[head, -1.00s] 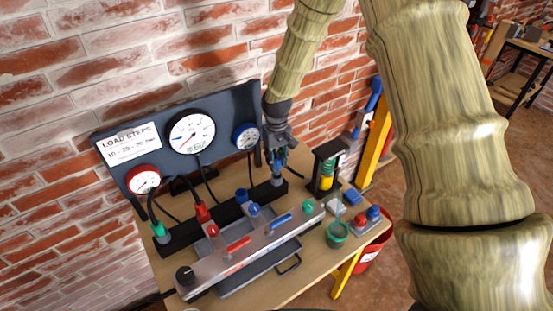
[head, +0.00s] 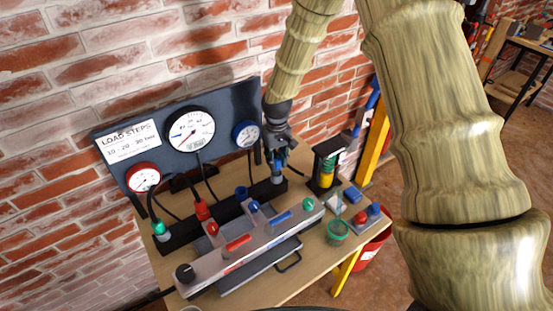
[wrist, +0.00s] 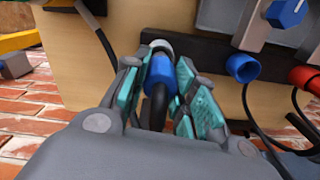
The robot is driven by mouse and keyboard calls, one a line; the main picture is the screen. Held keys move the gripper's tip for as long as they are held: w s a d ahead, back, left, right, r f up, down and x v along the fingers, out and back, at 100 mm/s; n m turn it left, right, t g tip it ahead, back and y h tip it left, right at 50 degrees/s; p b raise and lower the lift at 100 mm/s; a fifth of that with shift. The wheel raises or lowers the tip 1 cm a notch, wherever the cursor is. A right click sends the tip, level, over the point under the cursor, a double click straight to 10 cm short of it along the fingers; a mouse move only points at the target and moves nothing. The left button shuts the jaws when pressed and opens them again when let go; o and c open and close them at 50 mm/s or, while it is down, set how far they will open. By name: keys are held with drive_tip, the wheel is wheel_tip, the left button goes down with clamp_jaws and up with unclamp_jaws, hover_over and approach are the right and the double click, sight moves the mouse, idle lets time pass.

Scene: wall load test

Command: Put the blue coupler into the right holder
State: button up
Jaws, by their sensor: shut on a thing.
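My gripper (head: 277,158) is shut on the blue coupler (wrist: 160,75), with teal finger pads on both sides of it. A black hose runs from the coupler back between the fingers. The coupler's pale tip points at the end of the black rail (head: 218,215), at the rail's right end in the head view. The fingers partly hide the coupler there, and I cannot tell whether its tip is seated in a holder.
A red coupler (head: 202,210) and a green coupler (head: 158,229) stand further left on the rail. A grey control bar (head: 250,245) lies in front. A black stand (head: 327,165), a green cup (head: 337,232) and a gauge panel (head: 215,130) are close to my gripper.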

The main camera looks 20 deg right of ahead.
drive_tip(key=shift+f+b, duration=0.35)
drive_tip(key=shift+f, duration=1.1)
idle(1.5)
drive_tip(key=o, duration=1.1)
drive_tip(key=o, duration=0.5)
drive_tip(key=shift+r+p, duration=2.65)
drive_tip(key=shift+r, duration=1.35)
